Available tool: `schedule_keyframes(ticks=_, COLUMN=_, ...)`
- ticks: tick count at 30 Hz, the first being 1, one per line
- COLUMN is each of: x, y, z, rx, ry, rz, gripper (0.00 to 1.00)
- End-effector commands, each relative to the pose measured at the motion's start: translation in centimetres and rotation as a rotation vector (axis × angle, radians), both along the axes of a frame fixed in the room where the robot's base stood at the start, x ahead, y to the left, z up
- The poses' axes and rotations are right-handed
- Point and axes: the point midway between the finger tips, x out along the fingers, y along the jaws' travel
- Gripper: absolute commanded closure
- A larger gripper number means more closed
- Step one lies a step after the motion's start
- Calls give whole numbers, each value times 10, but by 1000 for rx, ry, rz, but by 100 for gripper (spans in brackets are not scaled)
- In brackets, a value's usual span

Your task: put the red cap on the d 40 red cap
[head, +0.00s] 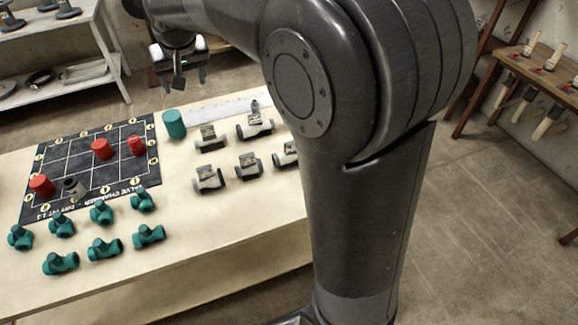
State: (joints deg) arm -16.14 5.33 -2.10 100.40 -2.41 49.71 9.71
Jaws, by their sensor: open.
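Three red caps are on the black gridded mat (60,160): one red cap (42,184) at the left front, one red cap (103,149) near the middle, and one red cap (136,146) at the right. The right one looks different in outline from the other two, perhaps tilted. No size marking can be read, so I cannot tell which is the d 40 one. My gripper (181,80) hangs high beyond the table's far edge in this view, above and to the right of the caps. It is open with nothing seen between its fingers.
A dark grey fitting (74,188) stands on the mat's front part. Several teal fittings (102,212) lie in front. A teal cylinder (174,124) and several grey-white valves (209,178) stand right of the mat. The table's front (190,250) is bare.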

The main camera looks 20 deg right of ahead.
Motion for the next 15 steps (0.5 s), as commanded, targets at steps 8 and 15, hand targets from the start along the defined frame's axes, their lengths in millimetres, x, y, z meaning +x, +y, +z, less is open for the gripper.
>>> schedule_keyframes(ticks=8, x=-106, y=-65, z=22, rx=2, ry=-25, rz=-38, gripper=37)
schedule_keyframes(ticks=15, x=-198, y=-102, z=11, rx=-4, ry=-42, rz=-68, gripper=37)
